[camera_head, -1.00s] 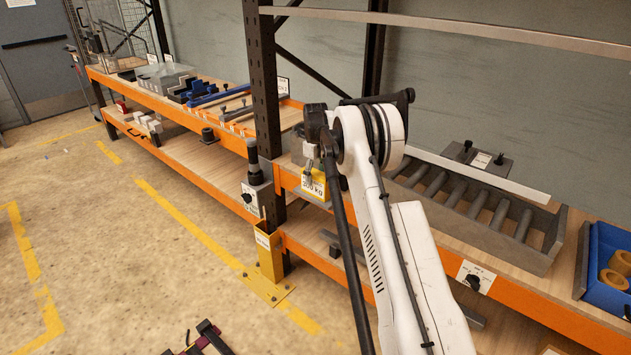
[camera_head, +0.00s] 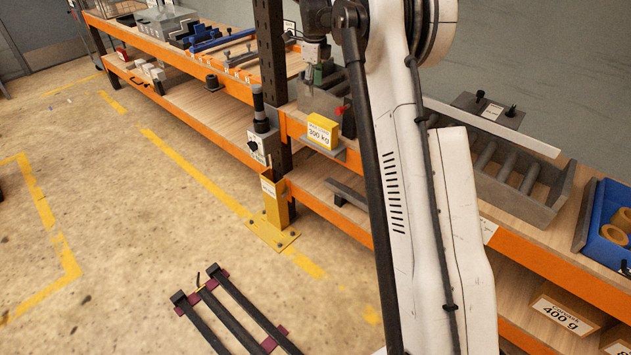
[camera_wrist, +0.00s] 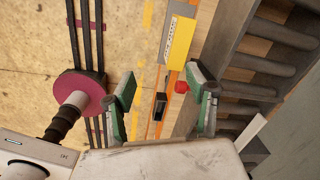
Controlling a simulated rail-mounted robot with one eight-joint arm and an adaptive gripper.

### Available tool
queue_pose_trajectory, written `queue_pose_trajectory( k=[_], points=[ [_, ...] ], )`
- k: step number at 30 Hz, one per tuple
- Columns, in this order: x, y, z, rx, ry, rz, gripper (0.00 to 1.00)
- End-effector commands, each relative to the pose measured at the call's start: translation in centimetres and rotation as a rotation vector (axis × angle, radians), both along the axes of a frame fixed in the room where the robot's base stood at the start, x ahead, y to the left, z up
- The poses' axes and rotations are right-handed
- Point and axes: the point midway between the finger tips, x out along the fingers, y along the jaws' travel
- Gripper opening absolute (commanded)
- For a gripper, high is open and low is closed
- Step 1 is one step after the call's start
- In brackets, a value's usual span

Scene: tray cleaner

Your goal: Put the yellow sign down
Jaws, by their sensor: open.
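The yellow sign (camera_head: 323,132), a small block with a white "300 kg" label, sits on a grey plate at the front edge of the orange-edged shelf (camera_head: 362,160). In the wrist view the sign (camera_wrist: 178,42) lies beyond the fingertips, near the top. My gripper (camera_wrist: 162,84) is open, its two green-and-grey fingers apart with nothing between them. The sign is clear of the fingers. In the head view the gripper is small and partly hidden, above and behind the sign.
A black upright post (camera_head: 271,60) stands left of the sign. A grey roller tray (camera_head: 530,190) and a blue bin (camera_head: 612,250) are to the right. A red button (camera_wrist: 181,87) shows between the fingers. A dark rack (camera_head: 235,305) lies on the floor.

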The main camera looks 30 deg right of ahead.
Motion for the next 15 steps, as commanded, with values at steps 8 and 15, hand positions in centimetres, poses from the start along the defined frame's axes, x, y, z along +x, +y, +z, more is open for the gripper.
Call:
queue_pose_trajectory(
  k=[8, 15],
  points=[
    [-5.5, 5.5, 6.8, -0.062, -0.072, 0.378, 0.51],
    [-11.5, 9.8, 10.8, -0.134, -0.126, 0.704, 0.51]
  ],
)
